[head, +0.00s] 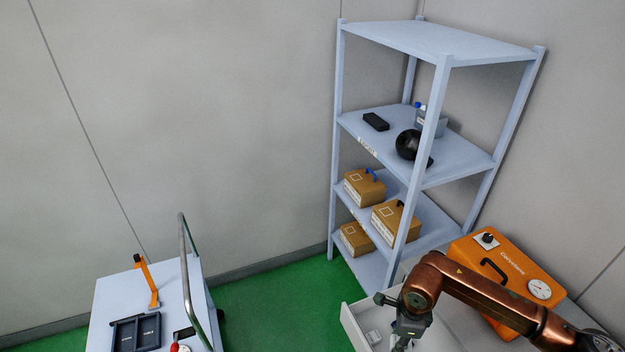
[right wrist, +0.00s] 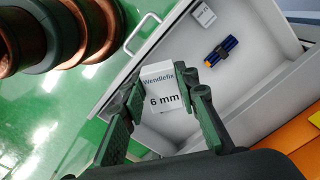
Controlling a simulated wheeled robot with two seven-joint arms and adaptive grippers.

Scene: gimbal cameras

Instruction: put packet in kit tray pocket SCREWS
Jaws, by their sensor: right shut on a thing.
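A small white packet (right wrist: 160,88) printed "Wendlefix 6 mm" sits between the fingers of my right gripper (right wrist: 162,100) in the right wrist view. The gripper is shut on it, above an open drawer (right wrist: 150,62). In the head view my right gripper (head: 403,342) is at the bottom, over the drawer (head: 352,320); I cannot make out the held packet there. A dark kit tray (head: 135,334) with pockets lies on the cart at the lower left; its pocket labels are too small to read. My left gripper is not in view.
Another white packet (right wrist: 204,16) and blue pieces with an orange tip (right wrist: 220,52) lie in the drawer. The cart (head: 108,300) has a metal rail (head: 186,270) on its right. A shelf rack (head: 440,85) and an orange case (head: 510,265) stand right. Green floor separates cart and drawer.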

